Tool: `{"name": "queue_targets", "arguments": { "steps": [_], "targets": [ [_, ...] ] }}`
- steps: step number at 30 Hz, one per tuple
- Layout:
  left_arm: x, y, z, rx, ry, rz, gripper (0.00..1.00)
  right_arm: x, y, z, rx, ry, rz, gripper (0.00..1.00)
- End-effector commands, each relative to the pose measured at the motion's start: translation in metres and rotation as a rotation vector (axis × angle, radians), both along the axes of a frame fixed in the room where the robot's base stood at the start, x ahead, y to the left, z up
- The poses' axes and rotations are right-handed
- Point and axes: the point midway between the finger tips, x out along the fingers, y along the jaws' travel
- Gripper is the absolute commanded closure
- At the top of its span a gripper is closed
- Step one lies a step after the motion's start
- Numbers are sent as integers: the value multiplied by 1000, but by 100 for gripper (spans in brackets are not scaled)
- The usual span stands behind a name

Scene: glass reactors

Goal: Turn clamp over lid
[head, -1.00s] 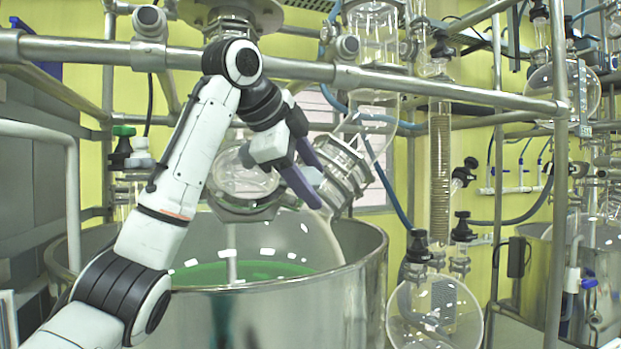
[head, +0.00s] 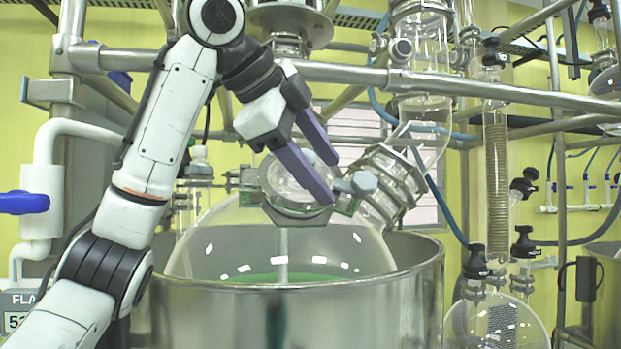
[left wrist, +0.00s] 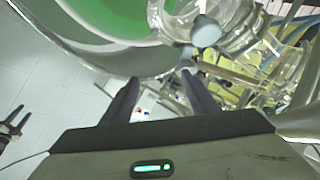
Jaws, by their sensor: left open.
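The lid (head: 292,180) is a round glass port in a metal ring on top of the big glass reactor vessel (head: 205,245). A clamp with a grey knob (head: 363,183) sits at the ring's right side; a grey knob also shows in the left wrist view (left wrist: 205,32). My left gripper (head: 331,180) is open and empty, its purple fingers pointing down to the right in front of the lid and just left of the knob. In the left wrist view its two fingers (left wrist: 160,82) stand apart, below the knob. Contact cannot be told.
A steel pot (head: 300,305) surrounds the vessel, which holds green liquid. A horizontal metal pipe (head: 460,86) runs behind my arm. A glass flanged neck (head: 392,180) stands right of the knob. A blue-handled valve (head: 25,202) is at the left.

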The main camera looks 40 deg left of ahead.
Motion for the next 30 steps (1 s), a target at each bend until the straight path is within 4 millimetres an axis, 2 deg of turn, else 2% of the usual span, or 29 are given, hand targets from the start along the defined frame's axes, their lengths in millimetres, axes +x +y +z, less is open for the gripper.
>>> {"name": "queue_targets", "arguments": {
  "steps": [3, 6, 23, 26, 29, 30],
  "targets": [
    [-16, 2, 0, 1, -3, 1, 46, 0, 0, -3, 0, 0, 0, 53],
    [-22, 2, 0, 1, -1, 1, 46, 0, 0, -4, 0, 0, 0, 53],
    [-25, 2, 0, 0, 1, 0, 46, 0, 0, -3, 0, 0, 0, 53],
    [-22, -1, -2, 0, -1, -2, 46, 0, 0, -4, 0, 0, 0, 53],
    [-5, -17, -14, -6, -10, -10, 46, 0, 0, -6, 0, -1, 0, 53],
    [5, -27, -22, -13, -18, -14, 46, 0, 0, -7, 0, -1, 0, 53]
  ]
}}
